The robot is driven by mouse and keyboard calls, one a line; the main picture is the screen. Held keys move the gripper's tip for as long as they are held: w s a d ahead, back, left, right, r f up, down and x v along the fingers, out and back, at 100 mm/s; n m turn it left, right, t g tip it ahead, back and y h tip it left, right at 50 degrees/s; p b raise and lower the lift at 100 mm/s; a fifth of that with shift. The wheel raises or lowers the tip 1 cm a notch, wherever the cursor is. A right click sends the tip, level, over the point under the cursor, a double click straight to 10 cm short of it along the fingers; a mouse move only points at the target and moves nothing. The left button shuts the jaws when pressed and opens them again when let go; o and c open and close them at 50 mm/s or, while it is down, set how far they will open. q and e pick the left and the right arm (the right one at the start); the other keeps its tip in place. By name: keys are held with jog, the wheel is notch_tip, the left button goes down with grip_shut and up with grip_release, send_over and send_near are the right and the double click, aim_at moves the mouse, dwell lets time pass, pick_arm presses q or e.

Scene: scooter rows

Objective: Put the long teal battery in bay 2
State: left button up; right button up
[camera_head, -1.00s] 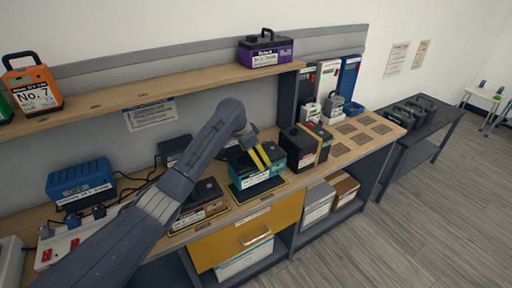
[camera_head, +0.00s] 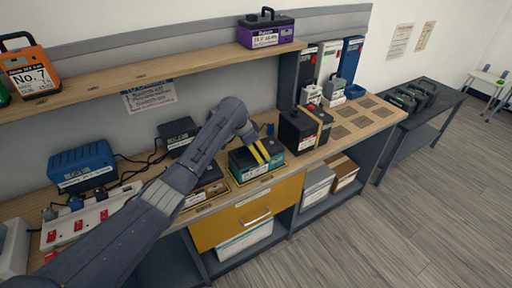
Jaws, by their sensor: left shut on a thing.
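A long battery (camera_head: 243,164), dark teal with a pale label on its front, sits at the yellow-edged pad (camera_head: 240,184) near the bench's front edge. My left gripper (camera_head: 262,152), with yellow-striped fingers, comes down over its top and is shut on it. The battery looks level and low over the pad; I cannot tell whether it rests fully on it. Another yellow-edged pad to its left holds a dark battery (camera_head: 208,181), partly hidden by my left arm. No bay number can be read, so I cannot tell which is bay 2. My right gripper is not in view.
A black battery with a tan strap (camera_head: 305,127) stands close on the right. A blue unit (camera_head: 82,170) and a switch strip (camera_head: 85,222) stand at left. The shelf (camera_head: 170,78) above carries orange and purple batteries. Square pads (camera_head: 352,120) at right are empty.

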pick_arm(q)
jog(key=shift+d+r, duration=0.1)
jog(key=o, duration=1.4)
jog(key=shift+c, duration=0.2)
jog(key=v, duration=1.2)
jog(key=shift+s, duration=0.1)
